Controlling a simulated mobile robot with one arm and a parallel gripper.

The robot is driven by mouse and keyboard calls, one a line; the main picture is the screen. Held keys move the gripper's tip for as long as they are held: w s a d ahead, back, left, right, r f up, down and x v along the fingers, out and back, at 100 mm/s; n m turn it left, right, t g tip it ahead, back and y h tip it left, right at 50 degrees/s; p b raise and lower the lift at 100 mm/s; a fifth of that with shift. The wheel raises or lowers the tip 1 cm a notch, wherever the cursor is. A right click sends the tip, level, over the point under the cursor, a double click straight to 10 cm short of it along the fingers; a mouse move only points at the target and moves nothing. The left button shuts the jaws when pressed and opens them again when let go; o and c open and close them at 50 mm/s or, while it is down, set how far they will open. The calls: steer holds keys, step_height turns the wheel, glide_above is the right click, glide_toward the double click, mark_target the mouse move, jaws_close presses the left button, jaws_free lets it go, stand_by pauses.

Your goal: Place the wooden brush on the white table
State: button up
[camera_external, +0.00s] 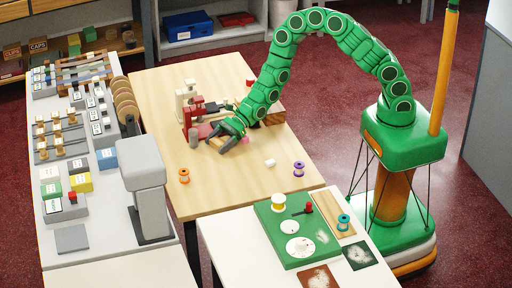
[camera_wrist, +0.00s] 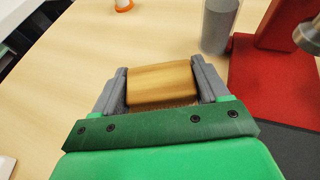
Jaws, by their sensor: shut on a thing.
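My gripper (camera_external: 226,145) is low over the light wooden table (camera_external: 225,190), near its middle. In the wrist view my gripper (camera_wrist: 163,88) is shut on the wooden brush (camera_wrist: 162,82), a tan wooden block with bristles showing along its near edge. The grey fingers press on its left and right ends. In the external view the brush is mostly hidden by the gripper. Whether it touches the tabletop is not clear. A white table (camera_external: 228,248) stands at the front right, carrying a green board (camera_external: 272,226).
A red-based device (camera_wrist: 250,75) and a grey cylinder (camera_wrist: 218,25) stand close right of the gripper in the wrist view. Orange (camera_external: 184,175) and purple (camera_external: 298,169) spools stand on the wooden table. A long white counter (camera_external: 105,235) at left holds swatches. The white table's left strip is clear.

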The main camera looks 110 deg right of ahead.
mark_target(218, 141)
steer(key=shift+c, duration=0.4)
steer(key=shift+r, duration=4.95)
steer(key=a+r, duration=0.6)
steer(key=r, duration=0.3)
steer(key=a+r+m+h, duration=0.1)
steer(key=a+r, duration=0.5)
steer(key=r, duration=0.4)
steer(key=shift+s+r, duration=0.3)
steer(key=shift+s, duration=0.05)
